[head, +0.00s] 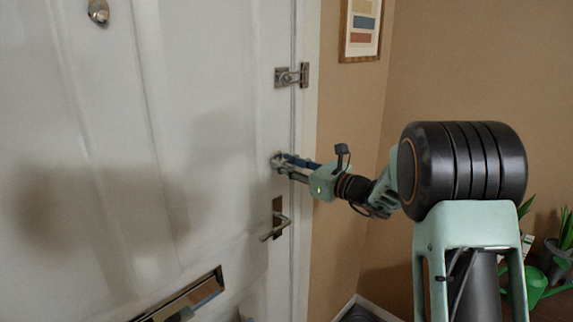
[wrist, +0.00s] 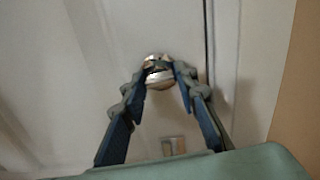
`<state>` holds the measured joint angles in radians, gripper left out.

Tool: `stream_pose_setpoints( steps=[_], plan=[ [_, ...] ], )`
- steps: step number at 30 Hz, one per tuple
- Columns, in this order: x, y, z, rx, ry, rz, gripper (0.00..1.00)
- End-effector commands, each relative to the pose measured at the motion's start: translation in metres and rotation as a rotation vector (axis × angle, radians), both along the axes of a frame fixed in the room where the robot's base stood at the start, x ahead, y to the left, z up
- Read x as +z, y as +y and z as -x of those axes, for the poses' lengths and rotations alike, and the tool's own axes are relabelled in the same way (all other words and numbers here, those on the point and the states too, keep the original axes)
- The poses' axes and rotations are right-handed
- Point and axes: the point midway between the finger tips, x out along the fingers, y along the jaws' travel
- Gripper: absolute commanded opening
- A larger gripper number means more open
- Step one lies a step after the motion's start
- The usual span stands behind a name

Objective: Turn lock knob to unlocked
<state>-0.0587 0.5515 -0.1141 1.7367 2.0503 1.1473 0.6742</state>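The lock knob (wrist: 159,75) is a small shiny metal knob on the white door (head: 150,120). In the head view it sits near the door's right edge, above the lever handle, and is mostly hidden by my fingertips. My gripper (head: 282,163) reaches it from the right. In the wrist view the two blue-grey fingers of my gripper (wrist: 161,71) stand apart, one on each side of the knob, with their tips very close to it. I cannot tell whether they touch or grip it. The knob's turn position is not clear.
A lever handle (head: 276,226) is below the knob. A metal latch (head: 291,76) is above it, across the door's edge. A mail slot (head: 190,296) is low on the door, and a peephole knob (head: 98,11) is high. Plants (head: 562,235) stand at the right.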

Motion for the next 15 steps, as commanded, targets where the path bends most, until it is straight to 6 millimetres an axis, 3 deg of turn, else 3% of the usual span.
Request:
stream_pose_setpoints(
  steps=[4, 15],
  plan=[
    [0.0, -0.0001, 0.0001, 0.0, 0.0, 0.0, 0.03],
    [-0.0045, 0.0, 0.0001, 0.0, -0.056, 0.043, 0.03]
  ],
)
